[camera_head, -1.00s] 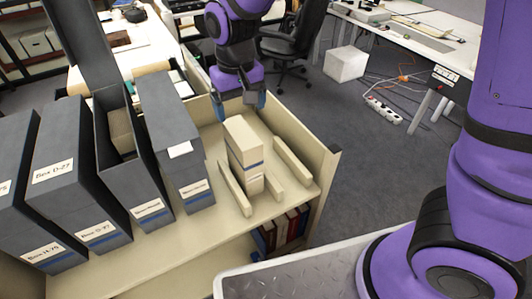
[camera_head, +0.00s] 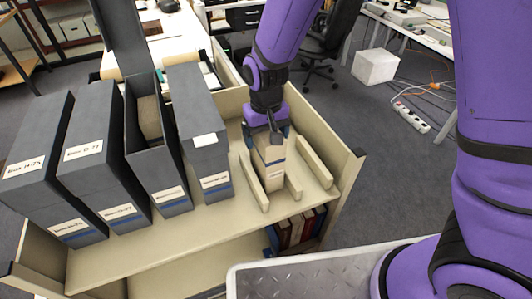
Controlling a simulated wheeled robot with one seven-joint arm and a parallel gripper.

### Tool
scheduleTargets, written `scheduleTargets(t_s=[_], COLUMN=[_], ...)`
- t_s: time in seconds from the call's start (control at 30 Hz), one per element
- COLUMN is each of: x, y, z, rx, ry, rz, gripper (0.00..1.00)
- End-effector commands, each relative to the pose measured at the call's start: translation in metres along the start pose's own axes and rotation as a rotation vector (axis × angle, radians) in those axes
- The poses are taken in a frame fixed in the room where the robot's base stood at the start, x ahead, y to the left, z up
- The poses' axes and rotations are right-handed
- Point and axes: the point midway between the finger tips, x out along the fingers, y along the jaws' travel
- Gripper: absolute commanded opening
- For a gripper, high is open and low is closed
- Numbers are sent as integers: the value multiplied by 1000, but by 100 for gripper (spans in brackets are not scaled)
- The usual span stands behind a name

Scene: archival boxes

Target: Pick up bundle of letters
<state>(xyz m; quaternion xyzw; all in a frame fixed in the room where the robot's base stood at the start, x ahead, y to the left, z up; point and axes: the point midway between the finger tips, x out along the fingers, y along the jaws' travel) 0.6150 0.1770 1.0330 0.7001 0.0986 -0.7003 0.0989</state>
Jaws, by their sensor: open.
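The gripper is open. It hides the bundle's top, and I cannot tell whether the fingers touch it.
Several grey archival boxes (camera_head: 208,135) stand in a row left of the bundle. One box (camera_head: 172,178) is open at the top, with something tan inside. Low dividers (camera_head: 315,163) flank the bundle. A metal tray (camera_head: 300,272) is in front. A raised side panel (camera_head: 345,190) bounds the shelf's right.

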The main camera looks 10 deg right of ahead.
Motion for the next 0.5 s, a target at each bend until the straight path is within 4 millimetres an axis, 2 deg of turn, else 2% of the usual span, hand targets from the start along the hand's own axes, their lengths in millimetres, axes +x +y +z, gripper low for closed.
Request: scheduleTargets(t_s=[0.27,0.5], x=[3,3], y=[0,0], z=[0,0], rx=[1,0], ry=[0,0], rz=[0,0], gripper=[87,34])
